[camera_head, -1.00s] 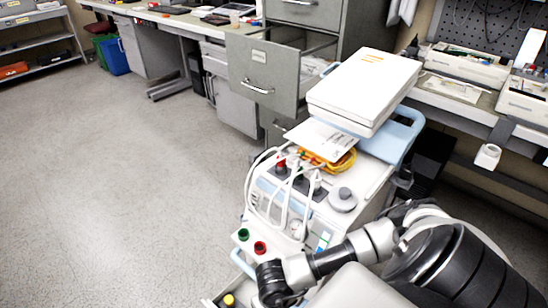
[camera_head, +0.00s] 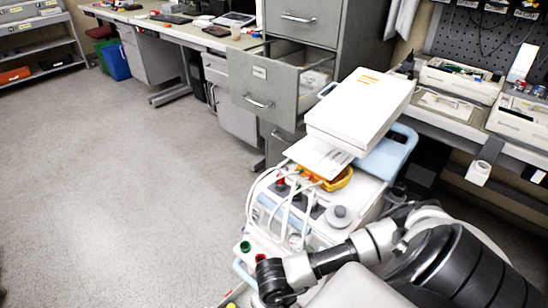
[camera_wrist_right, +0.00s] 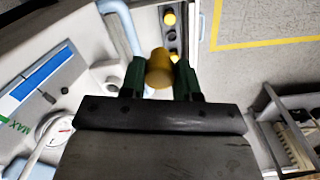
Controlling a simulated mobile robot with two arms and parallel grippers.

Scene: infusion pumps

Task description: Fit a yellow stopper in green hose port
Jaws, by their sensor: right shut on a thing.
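My right gripper (camera_wrist_right: 159,78) is shut on a yellow stopper (camera_wrist_right: 158,68), which sits between its two dark green fingers in the right wrist view. In the head view my right wrist is beside the pump's front, and the fingers are hidden. The green hose port (camera_head: 245,246) is on the pump (camera_head: 268,226), left of and above my wrist. A red port (camera_head: 260,258) is just right of the green one, partly close to my arm. More yellow stoppers (camera_wrist_right: 169,18) lie in a narrow dark tray beyond the fingers. My left gripper is not in view.
A pale blue handle (camera_wrist_right: 122,24) is close to the left finger in the right wrist view. White hoses (camera_head: 285,205) loop over the pump front. A white box (camera_head: 362,105) rests on top. The floor (camera_head: 130,200) to the left is clear.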

